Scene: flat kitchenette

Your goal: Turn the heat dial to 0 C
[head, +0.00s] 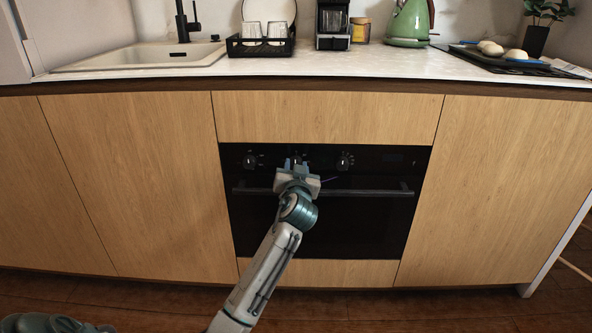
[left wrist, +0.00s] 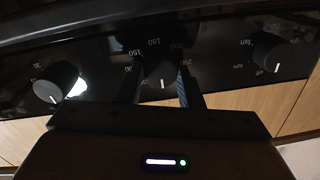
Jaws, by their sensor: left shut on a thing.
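The heat dial (left wrist: 162,76) is the middle black knob on the oven's black control panel. Numbers including 150 and 180 show around it in the left wrist view. Its white line points toward the bottom of that picture. My left gripper (left wrist: 158,88) is shut on this dial, with one finger on each side. In the head view my left gripper (head: 294,164) is at the middle knob, which it partly covers. The 0 mark cannot be made out. My right gripper is not in view.
A black knob (head: 249,161) and another knob (head: 344,161) flank the heat dial. The oven's bar handle (head: 375,191) runs below the panel, behind my left arm. Wooden fronts surround the oven. The counter above holds a dish rack (head: 260,47) and green kettle (head: 408,25).

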